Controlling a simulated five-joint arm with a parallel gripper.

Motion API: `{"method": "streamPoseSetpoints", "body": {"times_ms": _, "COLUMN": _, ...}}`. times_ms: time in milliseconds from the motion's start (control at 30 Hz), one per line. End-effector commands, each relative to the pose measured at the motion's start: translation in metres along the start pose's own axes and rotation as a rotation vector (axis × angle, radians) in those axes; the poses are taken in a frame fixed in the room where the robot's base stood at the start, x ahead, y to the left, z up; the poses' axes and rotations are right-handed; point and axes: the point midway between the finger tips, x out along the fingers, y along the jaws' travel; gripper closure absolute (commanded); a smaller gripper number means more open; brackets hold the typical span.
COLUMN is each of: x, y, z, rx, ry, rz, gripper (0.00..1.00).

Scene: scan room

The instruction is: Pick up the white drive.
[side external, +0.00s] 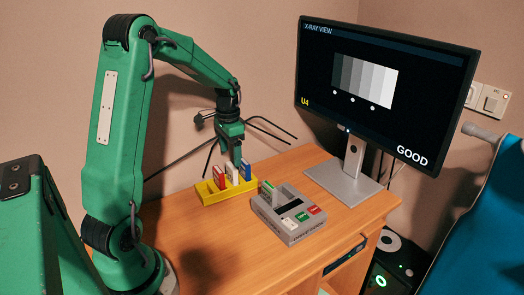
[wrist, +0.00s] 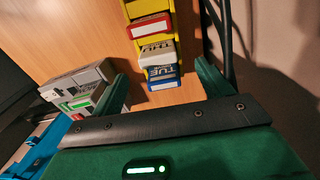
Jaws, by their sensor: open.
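The white drive (side external: 232,174) stands upright in the yellow holder (side external: 213,197), between a red drive (side external: 218,178) and a blue drive (side external: 246,171). In the wrist view the white drive (wrist: 155,53) is marked THU, and the blue drive (wrist: 162,79), marked TUE, sits nearer to my gripper's body. My gripper (side external: 237,156) is open and empty above the holder's blue end.
A grey reader box (side external: 288,214) with coloured buttons and a green-edged item in it stands right of the holder. A monitor (side external: 385,85) behind shows an X-ray view, U4 and GOOD.

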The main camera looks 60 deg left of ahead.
Motion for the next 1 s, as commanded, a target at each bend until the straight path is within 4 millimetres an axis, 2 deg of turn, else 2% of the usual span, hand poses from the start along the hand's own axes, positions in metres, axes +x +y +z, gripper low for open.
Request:
{"method": "streamPoseSetpoints", "body": {"times_ms": 167, "x": 0.002, "y": 0.0, "z": 0.0, "rx": 0.001, "ry": -0.001, "rz": 0.001, "gripper": 0.22}}
{"method": "streamPoseSetpoints", "body": {"times_ms": 500, "x": 0.025, "y": 0.0, "z": 0.0, "rx": 0.0, "ry": -0.001, "rz": 0.001, "gripper": 0.22}}
{"method": "streamPoseSetpoints", "body": {"times_ms": 767, "x": 0.029, "y": 0.001, "z": 0.0, "rx": 0.0, "ry": -0.001, "rz": 0.0, "gripper": 0.22}}
{"method": "streamPoseSetpoints", "body": {"times_ms": 1000, "x": 0.051, "y": 0.003, "z": 0.001, "rx": 0.0, "ry": -0.003, "rz": 0.002, "gripper": 0.22}}
